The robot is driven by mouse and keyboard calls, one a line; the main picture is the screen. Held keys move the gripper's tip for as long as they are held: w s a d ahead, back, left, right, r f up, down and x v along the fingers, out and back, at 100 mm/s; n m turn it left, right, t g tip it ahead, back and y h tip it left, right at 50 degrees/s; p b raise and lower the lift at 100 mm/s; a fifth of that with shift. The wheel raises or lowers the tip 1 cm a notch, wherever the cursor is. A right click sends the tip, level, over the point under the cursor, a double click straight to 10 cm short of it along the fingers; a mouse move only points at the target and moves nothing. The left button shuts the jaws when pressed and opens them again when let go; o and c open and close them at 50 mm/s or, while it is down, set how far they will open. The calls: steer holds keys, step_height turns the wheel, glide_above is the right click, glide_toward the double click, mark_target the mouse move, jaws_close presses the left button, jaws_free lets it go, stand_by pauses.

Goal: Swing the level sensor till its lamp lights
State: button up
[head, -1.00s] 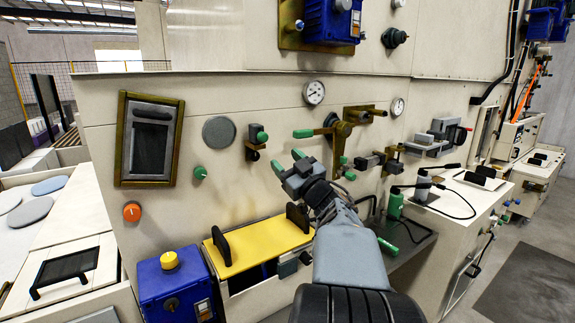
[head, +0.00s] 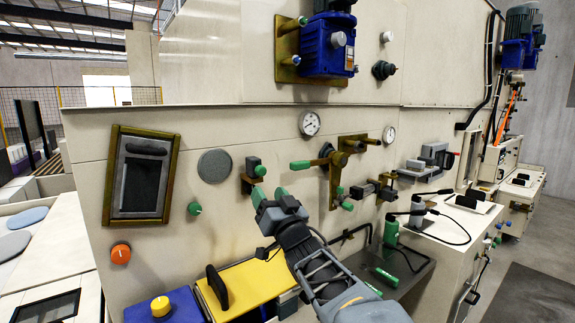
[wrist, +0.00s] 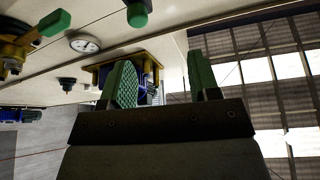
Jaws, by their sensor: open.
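No part is clearly marked as the level sensor. The closest candidate is a small grey box on a brass bracket with a green end (head: 252,172), mounted on the cream wall panel. I see no lit lamp on it. My gripper (head: 268,194) is open and empty, just below and right of this box in the head view; I cannot tell whether they touch. In the wrist view, my gripper's green fingers (wrist: 163,82) stand apart with nothing between them. A green-ended part (wrist: 137,14) shows above them there, probably the same box.
A brass lever assembly with a green handle (head: 333,161) sits right of my gripper, below a round gauge (head: 310,123). A blue motor unit (head: 328,45) is mounted above. A green knob (head: 194,208) and a framed window (head: 141,176) are left. A yellow lid (head: 250,287) is below.

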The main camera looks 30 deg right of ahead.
mark_target(263, 173)
steer(key=w+d+r+p, duration=0.1)
steer(key=w, duration=0.3)
steer(key=w+d+r+m+h+p, duration=0.1)
steer(key=w+p, duration=0.1)
steer(key=w, duration=0.2)
steer(key=w+d+r+m+p, duration=0.1)
steer(key=w+r+p, duration=0.1)
steer(key=w, duration=0.3)
steer(key=shift+g+h, duration=0.3)
steer(key=shift+s, duration=0.1)
steer(key=c, duration=0.6)
steer(key=shift+f, duration=0.15)
steer(key=shift+c, duration=0.2)
